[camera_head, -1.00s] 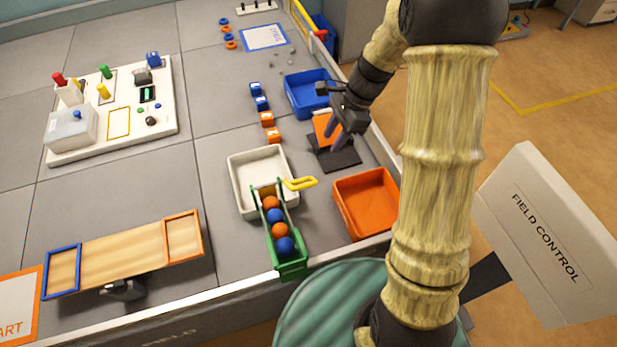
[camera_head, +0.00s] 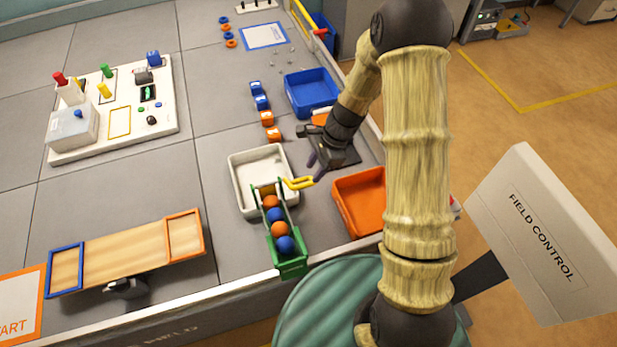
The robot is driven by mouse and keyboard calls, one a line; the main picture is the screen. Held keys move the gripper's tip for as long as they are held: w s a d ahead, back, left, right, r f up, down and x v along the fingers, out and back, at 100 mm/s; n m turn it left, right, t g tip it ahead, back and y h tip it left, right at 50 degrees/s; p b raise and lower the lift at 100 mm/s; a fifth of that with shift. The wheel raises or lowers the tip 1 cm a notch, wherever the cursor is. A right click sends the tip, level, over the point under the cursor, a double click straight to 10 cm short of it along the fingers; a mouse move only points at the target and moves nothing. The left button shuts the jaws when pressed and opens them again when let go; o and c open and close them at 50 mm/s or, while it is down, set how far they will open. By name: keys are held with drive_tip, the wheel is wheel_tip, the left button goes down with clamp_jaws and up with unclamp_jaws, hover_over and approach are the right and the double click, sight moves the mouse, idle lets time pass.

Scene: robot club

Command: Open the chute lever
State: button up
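The yellow chute lever (camera_head: 299,184) sticks out to the right from the upper end of the green chute (camera_head: 291,264). The chute holds a line of orange and blue balls (camera_head: 279,229), with its upper end at the white tray. My gripper (camera_head: 316,168) is just above and right of the lever in the picture, pointing down toward it. Its two dark fingers look apart with nothing between them. Whether a fingertip touches the lever I cannot tell.
The white tray (camera_head: 236,182) lies left of the lever and an orange bin (camera_head: 342,208) lies to its right. A blue bin (camera_head: 307,88) and several small blue and orange blocks (camera_head: 267,118) lie farther back. A wooden seesaw board (camera_head: 125,254) stands at the front left.

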sight(306, 184)
drive_tip(key=shift+p+x, duration=0.3)
drive_tip(key=shift+x, duration=2.45)
clamp_jaws()
